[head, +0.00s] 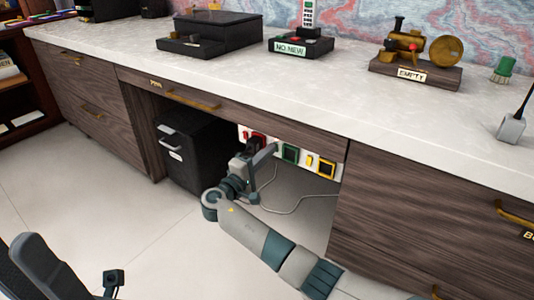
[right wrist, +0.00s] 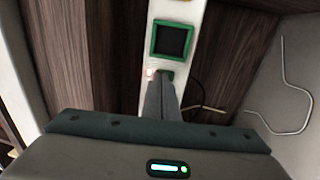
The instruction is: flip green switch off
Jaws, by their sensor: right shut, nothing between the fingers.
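A white switch panel (head: 274,152) with red, green and yellow parts is in the recess under the desk. Its green square frame (head: 290,153) shows right of my right gripper (head: 272,147), and also in the right wrist view (right wrist: 172,39). The small green switch (right wrist: 167,75) lies just below that frame in the right wrist view, partly hidden by my fingertips. In the head view the gripper hides it. My right gripper is shut and empty, its tips at or very near the switch; contact cannot be told.
The yellow switch (head: 309,161) and yellow frame (head: 326,168) are to the right, the red frame (head: 258,139) to the left. A black cabinet (head: 195,150) stands left in the recess. The desktop (head: 250,75) overhangs above. A cable (head: 290,205) hangs below the panel.

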